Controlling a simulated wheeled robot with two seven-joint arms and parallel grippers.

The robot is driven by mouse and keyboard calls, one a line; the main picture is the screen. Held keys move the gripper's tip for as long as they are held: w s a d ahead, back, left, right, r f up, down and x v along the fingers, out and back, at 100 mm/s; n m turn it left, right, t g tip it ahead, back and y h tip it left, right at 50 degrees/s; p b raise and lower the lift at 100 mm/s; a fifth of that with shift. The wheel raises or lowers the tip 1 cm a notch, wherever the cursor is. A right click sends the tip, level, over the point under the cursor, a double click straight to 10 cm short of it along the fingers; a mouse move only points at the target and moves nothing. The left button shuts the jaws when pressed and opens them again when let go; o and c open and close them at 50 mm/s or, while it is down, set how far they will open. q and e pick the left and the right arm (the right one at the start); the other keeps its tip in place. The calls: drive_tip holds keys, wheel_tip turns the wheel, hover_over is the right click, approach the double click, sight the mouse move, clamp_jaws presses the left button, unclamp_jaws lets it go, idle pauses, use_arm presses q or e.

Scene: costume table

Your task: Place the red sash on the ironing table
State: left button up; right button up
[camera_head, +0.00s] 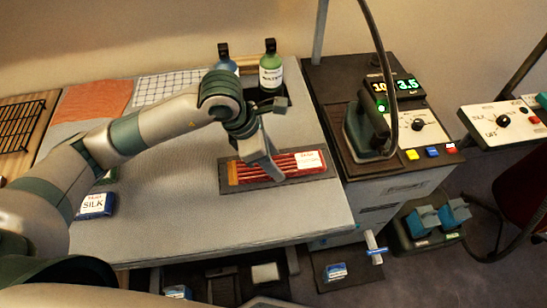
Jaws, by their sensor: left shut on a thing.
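The red sash (310,161) is a folded, striped red bundle with a white label at its right end. It lies on or just over a dark mat on the grey ironing table (230,214). My left gripper (272,176) reaches down from above and is shut on the red sash near its middle. The fingers hide part of the sash, and I cannot tell whether it is lifted at all. My right gripper is not in view.
A green bottle (270,72) and a blue bottle (224,60) stand at the table's back. An iron (366,128) sits on the control station to the right. A blue SILK box (95,205) lies at left. The table's front right is clear.

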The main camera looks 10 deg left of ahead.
use_arm(q)
drive_tip(key=shift+f, duration=0.25)
drive_tip(key=o, duration=1.1)
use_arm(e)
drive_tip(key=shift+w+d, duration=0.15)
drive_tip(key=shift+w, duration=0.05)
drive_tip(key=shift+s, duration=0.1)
